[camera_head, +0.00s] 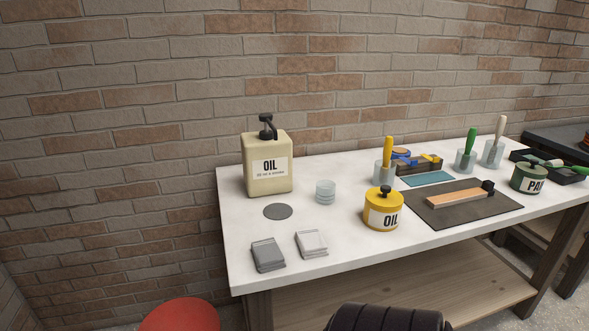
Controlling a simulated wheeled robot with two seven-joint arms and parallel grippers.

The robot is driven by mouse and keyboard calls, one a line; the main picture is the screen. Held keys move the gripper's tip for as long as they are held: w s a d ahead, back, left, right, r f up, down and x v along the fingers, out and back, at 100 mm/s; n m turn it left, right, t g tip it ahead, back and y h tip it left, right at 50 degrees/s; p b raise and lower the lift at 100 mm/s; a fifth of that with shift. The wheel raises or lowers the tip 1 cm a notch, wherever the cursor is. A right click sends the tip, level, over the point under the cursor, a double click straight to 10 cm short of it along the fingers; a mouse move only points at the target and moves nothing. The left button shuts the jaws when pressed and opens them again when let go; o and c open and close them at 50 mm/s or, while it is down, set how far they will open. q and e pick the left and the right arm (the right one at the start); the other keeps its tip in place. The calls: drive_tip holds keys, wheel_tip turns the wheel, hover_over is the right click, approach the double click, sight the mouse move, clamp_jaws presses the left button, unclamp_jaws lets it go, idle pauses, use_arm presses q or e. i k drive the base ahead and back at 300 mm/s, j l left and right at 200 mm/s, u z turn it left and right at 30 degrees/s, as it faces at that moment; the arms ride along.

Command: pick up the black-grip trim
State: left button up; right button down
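I cannot clearly make out a trim brush with a black grip. Three handles stand upright in clear cups on the white table (330,262): a yellow handle (387,151), a green handle (470,142) and an off-white handle (500,127). A dark tray (524,155) at the right holds a green-handled tool (565,166); its other contents are too small to tell. A wooden strip (455,199) with a black block (487,187) at its right end lies on a dark mat (428,212). Neither of my grippers is in view.
A red round seat (180,315) is at the bottom left.

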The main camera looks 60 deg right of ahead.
sight(486, 190)
drive_tip(key=z, duration=3.2)
drive_tip(key=i+l+u, duration=0.2)
drive_tip(key=i+l, duration=0.2)
drive_tip(key=l, duration=0.2)
drive_tip(key=i+l+u, duration=0.1)
drive_tip(key=l, duration=0.25)
drive_tip(key=i+l+u, duration=0.25)
drive_tip(key=i+l, duration=0.15)
drive_tip(key=l, duration=0.3)
drive_tip(key=i+l+u, duration=0.1)
drive_tip(key=l, duration=0.3)
drive_tip(key=i, duration=0.05)
